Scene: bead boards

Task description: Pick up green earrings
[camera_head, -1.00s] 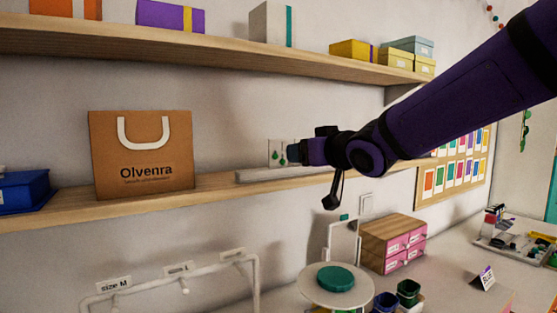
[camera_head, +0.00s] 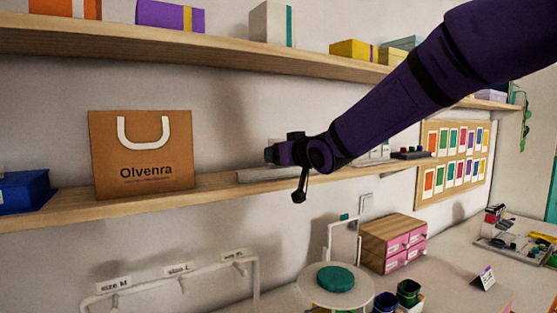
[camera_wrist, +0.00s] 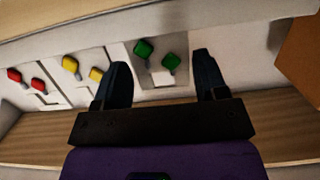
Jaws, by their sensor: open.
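The green earrings (camera_wrist: 171,61) hang on a small white card on the shelf. In the wrist view the pair sits between the two fingers of my gripper (camera_wrist: 160,75), which is open. The fingers stand on either side of the card, and I cannot tell whether they touch it. In the head view my gripper (camera_head: 272,153) is over the white card stand on the middle shelf and hides the earrings.
Yellow earrings (camera_wrist: 83,69) and red earrings (camera_wrist: 25,79) are on cards to the left in the wrist view. A brown Olvenra bag (camera_head: 143,155) stands left of my gripper.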

